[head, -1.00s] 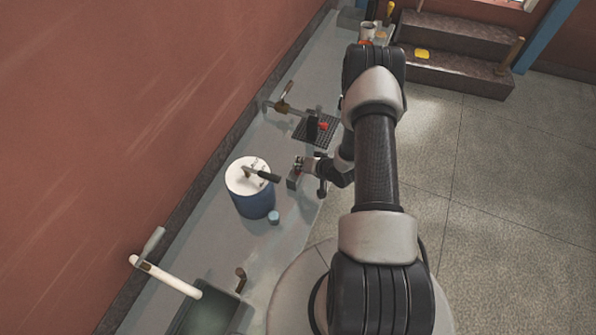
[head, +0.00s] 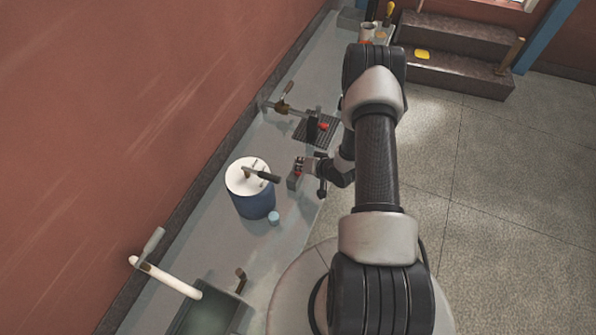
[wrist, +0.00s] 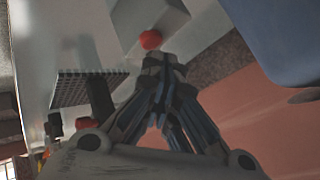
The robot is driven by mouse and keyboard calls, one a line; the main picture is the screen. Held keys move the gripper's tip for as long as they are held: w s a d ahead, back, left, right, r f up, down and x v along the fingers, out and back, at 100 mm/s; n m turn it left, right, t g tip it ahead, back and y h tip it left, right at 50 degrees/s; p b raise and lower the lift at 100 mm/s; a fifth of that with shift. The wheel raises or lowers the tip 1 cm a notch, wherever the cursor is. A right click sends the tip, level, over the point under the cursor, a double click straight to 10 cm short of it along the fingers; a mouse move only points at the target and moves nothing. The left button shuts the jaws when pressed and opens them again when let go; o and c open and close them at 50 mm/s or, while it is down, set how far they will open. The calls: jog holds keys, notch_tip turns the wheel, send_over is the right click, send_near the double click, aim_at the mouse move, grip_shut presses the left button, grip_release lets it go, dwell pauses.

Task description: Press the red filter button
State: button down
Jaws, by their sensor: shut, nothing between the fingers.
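The red button (wrist: 151,40) sits on a small grey box (wrist: 158,18) at the top middle of the wrist view. In the head view the button (head: 298,173) and its box (head: 294,182) are on the bench, right of the blue drum. My gripper (wrist: 160,62) is shut and empty, its fingertips right at the button. I cannot tell whether they touch it. In the head view my gripper (head: 304,163) is small and close beside the box, partly hidden by my arm.
A blue drum (head: 252,204) with a white lid and a small blue cup (head: 274,218) stand nearby. A black grid (head: 327,138) with another red knob (head: 323,126) lies further back. A sink (head: 203,316) is in front; the wall is left.

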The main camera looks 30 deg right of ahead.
jog(key=shift+r, duration=0.1)
notch_tip(320, 180, up, 6)
jog(key=p, duration=0.4)
dwell(0.5)
